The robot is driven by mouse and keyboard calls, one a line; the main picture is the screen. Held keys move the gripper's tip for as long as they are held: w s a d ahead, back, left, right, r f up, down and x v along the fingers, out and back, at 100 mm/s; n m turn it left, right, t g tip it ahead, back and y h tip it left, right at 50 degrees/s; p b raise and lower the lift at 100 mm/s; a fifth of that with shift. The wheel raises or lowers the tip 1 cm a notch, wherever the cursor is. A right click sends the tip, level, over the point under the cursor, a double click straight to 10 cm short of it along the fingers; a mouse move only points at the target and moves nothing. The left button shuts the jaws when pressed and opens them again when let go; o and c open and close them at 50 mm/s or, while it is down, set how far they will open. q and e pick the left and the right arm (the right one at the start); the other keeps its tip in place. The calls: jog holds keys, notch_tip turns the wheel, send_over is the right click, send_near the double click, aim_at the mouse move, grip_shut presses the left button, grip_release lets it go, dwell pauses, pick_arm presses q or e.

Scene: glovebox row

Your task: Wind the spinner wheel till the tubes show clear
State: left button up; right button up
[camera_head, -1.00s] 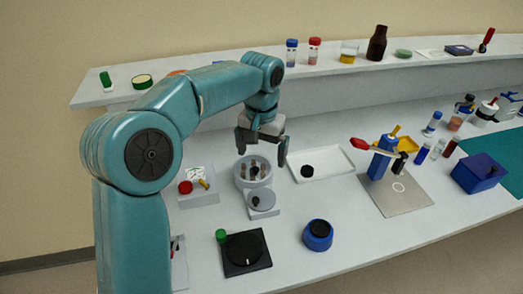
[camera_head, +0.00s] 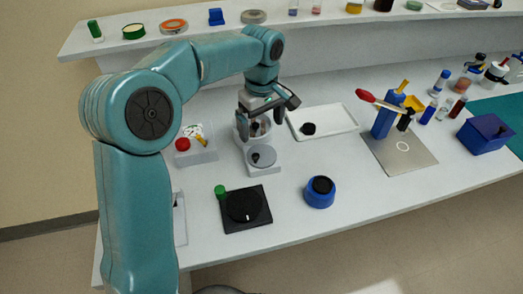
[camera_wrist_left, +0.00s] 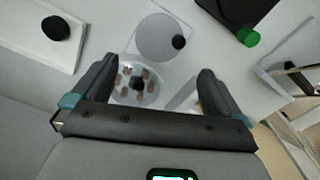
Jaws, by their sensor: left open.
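The spinner is a grey block with a round bowl (camera_head: 240,133) at the back and a flat grey wheel (camera_head: 263,156) with a small black knob in front. In the left wrist view the bowl holds several tubes with brownish contents (camera_wrist_left: 127,72) around a dark hub. The wheel (camera_wrist_left: 155,38) and its black knob (camera_wrist_left: 179,42) show beyond it. My left gripper (camera_head: 268,113) is open and empty, above the bowl and partly hiding it. In the wrist view its fingers stand on either side of the bowl, apart from the wheel. My right gripper is not in view.
A box with a red button (camera_head: 183,145) stands left of the spinner, and a white tray (camera_head: 345,117) lies to its right. A black dial plate (camera_head: 247,215) and a blue round pot (camera_head: 319,192) stand in front. A blue stand with a red-knobbed lever (camera_head: 384,118) is farther right.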

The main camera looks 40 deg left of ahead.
aim_at(262, 155)
pick_arm(q)
notch_tip(262, 155, down, 10)
jog(key=shift+f, duration=0.1)
jog(key=c, duration=0.7)
